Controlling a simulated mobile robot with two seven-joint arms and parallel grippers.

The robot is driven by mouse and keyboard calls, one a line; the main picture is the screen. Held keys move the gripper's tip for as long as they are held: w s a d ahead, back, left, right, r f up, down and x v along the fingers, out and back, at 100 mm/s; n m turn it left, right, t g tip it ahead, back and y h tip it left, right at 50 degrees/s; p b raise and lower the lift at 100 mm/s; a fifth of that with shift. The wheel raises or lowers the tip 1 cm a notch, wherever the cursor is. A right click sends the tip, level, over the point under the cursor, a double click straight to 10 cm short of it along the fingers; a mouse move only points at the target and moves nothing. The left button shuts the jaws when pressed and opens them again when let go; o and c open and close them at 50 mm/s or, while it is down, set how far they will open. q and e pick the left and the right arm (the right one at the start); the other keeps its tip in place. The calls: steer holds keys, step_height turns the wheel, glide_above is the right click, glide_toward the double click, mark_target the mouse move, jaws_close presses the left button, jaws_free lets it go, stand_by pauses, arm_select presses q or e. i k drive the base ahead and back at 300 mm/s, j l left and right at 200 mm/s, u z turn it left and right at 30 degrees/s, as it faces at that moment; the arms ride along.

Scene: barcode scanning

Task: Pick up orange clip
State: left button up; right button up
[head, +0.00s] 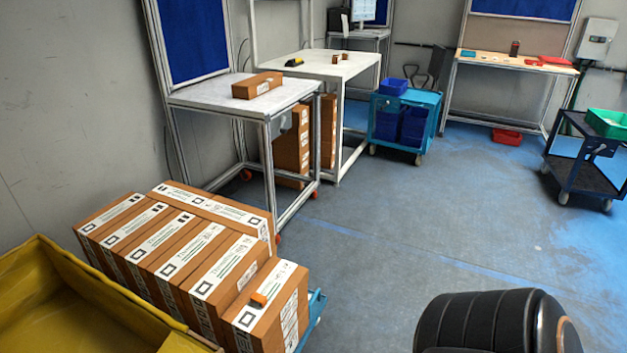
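A small orange clip (258,299) lies on top of the nearest brown carton (262,315), at the front right end of a row of cartons. It rests on the white label strip of that carton. It is too small to make out its shape in detail. Neither of my grippers is in view, so nothing is seen touching the clip.
Several labelled cartons (172,255) stand packed together on a blue cart (316,312). A yellow bin (95,295) borders them at left. A white table (205,95) with one carton (257,85) stands behind. Blue floor (400,220) to the right is open.

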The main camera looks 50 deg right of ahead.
mark_target(260, 298)
steer(key=z, duration=1.25)
